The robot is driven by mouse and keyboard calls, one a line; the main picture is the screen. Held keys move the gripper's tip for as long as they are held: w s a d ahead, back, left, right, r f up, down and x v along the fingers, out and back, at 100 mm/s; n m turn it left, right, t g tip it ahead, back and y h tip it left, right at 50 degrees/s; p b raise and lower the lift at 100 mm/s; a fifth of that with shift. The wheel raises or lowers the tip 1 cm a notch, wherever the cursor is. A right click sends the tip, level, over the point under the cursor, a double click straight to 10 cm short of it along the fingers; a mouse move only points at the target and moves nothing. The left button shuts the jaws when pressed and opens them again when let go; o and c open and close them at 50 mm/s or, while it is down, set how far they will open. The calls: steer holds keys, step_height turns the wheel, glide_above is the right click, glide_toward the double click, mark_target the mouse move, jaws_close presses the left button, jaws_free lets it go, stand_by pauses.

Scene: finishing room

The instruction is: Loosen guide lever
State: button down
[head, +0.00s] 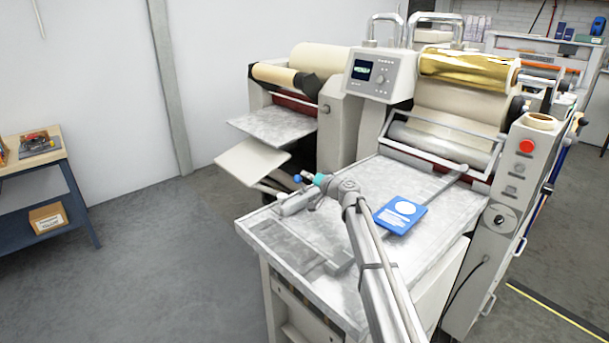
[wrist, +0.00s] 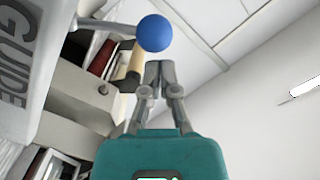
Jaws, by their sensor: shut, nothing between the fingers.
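The guide lever's blue ball knob (wrist: 154,33) sits at the end of a grey rod (wrist: 108,26) in the wrist view. The grey block marked GUIDE (wrist: 18,65) stands at the left of that view. In the head view the knob (head: 297,178) is a small blue dot at the left edge of the machine's table. My gripper (wrist: 159,66) is shut and empty, its fingertips just below the knob in the wrist picture. I cannot tell whether they touch it. In the head view my gripper (head: 307,177) is small, just right of the knob.
A metal feed table (head: 270,235) lies under my arm, with a blue card (head: 400,214) on it. Rollers, a gold foil roll (head: 465,68) and a control panel (head: 380,77) stand behind. The floor to the left is clear up to a workbench (head: 30,150).

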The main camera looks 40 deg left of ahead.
steer(key=s+d, duration=0.1)
steer(key=d, duration=0.8)
steer(key=shift+d+r, duration=0.2)
steer(key=shift+s+r, duration=0.1)
